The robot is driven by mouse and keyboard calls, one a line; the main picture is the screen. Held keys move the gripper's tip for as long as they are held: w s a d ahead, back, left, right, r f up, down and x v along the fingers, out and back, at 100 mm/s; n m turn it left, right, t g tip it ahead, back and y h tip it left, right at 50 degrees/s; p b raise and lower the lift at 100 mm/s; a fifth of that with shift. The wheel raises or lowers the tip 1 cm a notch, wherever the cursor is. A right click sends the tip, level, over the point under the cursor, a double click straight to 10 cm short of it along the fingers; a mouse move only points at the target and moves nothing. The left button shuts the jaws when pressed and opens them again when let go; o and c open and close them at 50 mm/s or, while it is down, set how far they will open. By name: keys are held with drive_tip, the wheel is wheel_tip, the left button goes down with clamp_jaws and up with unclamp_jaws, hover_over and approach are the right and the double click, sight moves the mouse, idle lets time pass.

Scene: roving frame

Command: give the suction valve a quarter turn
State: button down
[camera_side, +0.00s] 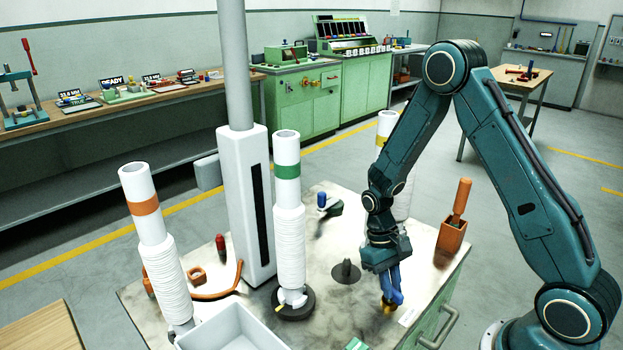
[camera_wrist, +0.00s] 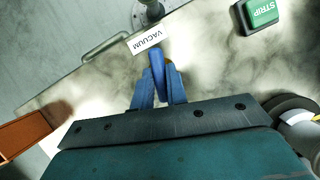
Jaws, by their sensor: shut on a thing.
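The suction valve shows as a blue lever (camera_wrist: 157,68) in the wrist view, beside a white VACUUM label (camera_wrist: 145,40) near the bench edge. In the side view a brass-coloured part (camera_side: 387,309) of it shows low under the fingers. My gripper (camera_side: 392,290) points down over the right front of the bench top. Its blue fingers are closed on the lever, one on each side; the gripper also shows in the wrist view (camera_wrist: 159,82). The lever's lower part and most of the valve body are hidden by the fingers.
A green STRIP block (camera_wrist: 260,14) lies on the bench top. A white column with a green band (camera_side: 287,172) and a dark knob (camera_side: 346,271) stand left of my gripper. An orange holder (camera_side: 452,236) stands behind right. A bench handle (camera_side: 440,328) sticks out at the front.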

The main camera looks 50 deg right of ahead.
drive_tip(key=shift+w+n+h, duration=0.1)
drive_tip(key=shift+n+h, duration=0.5)
drive_tip(key=shift+n, duration=0.7)
drive_tip(key=c, duration=1.4)
unclamp_jaws()
drive_tip(key=v, duration=1.3)
drive_tip(key=shift+w+r, duration=0.15)
drive_tip(key=shift+r, duration=0.2)
drive_tip(key=shift+a+r, duration=0.1)
drive_tip(key=shift+r, duration=0.05)
